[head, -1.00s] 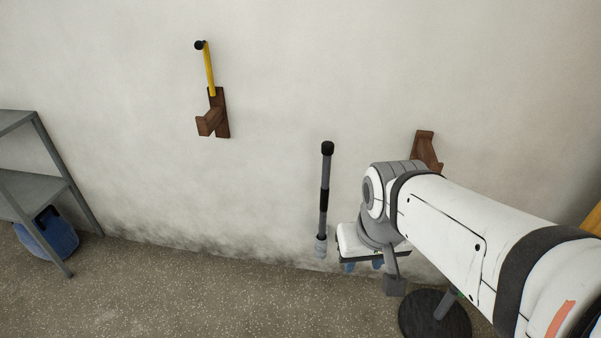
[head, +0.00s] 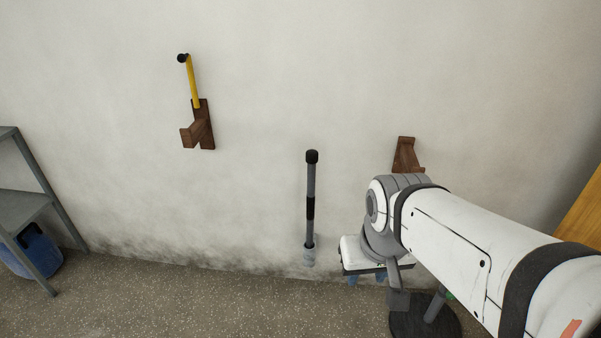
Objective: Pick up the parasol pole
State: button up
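A slim grey pole (head: 311,182) with a black cap, a black middle band and a pale lower end stands upright at the wall, in the middle of the head view. It looks like the parasol pole. My gripper (head: 367,281) is to the right of the pole's lower end and apart from it. Its white body and two blue fingertips show, pointing down. The fingertips are apart with nothing seen between them. My wrist and forearm hide part of the gripper.
A dark round base (head: 410,326) with a short grey tube stands on the floor below my arm. Wooden wall brackets hang at left (head: 207,124) and right (head: 405,154); a yellow bar (head: 192,82) tops the left one. A grey shelf (head: 22,205) and blue container (head: 36,255) are at left.

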aim_at(311, 155)
jog(key=i, duration=0.75)
jog(key=u, duration=0.05)
jog(key=k, duration=1.25)
jog(key=z, duration=0.35)
jog(key=i, duration=1)
jog(key=u, duration=0.4)
jog(key=i, duration=0.8)
jog(key=u, duration=0.65)
